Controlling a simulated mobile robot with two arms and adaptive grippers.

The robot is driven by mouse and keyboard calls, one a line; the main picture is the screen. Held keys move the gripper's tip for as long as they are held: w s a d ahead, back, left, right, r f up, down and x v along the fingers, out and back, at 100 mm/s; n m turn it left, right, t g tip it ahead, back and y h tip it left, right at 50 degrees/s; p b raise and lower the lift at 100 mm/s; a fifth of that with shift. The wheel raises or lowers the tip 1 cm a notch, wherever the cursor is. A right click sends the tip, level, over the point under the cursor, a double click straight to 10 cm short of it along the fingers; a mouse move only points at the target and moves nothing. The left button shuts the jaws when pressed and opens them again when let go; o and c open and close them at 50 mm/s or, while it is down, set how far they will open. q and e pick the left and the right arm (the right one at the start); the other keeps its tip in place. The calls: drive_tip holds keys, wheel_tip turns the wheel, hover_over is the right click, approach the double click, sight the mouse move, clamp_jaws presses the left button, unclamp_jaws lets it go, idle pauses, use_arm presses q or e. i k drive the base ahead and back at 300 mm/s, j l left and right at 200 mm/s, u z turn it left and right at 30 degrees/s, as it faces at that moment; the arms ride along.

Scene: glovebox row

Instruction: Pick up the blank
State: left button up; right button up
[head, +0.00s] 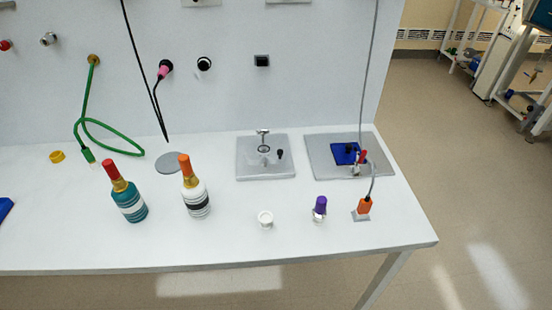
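I cannot tell for sure which thing is the blank. A flat grey disc (173,163) lies at the back of the white table. A blue square piece (346,153) lies on a grey plate (318,160) at the right, with small red and dark parts at its right side. A small white round piece (265,219) stands near the front edge, and a purple-capped piece (319,208) stands to its right. Neither of my grippers shows in the head view.
A teal striped bottle (127,192) and a white striped bottle (194,188) stand left of centre. A grey fixture (265,157) sits at the back. An orange plug (364,208) hangs from a grey cable. A green hose (95,127) trails on the left. The table's (330,250) front strip is clear.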

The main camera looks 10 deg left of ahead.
sight(320, 212)
drive_tip(key=i+j, duration=0.75)
drive_tip(key=k+l, duration=0.1)
drive_tip(key=l, duration=0.35)
drive_tip(key=k+l, duration=0.15)
drive_tip(key=l, duration=0.3)
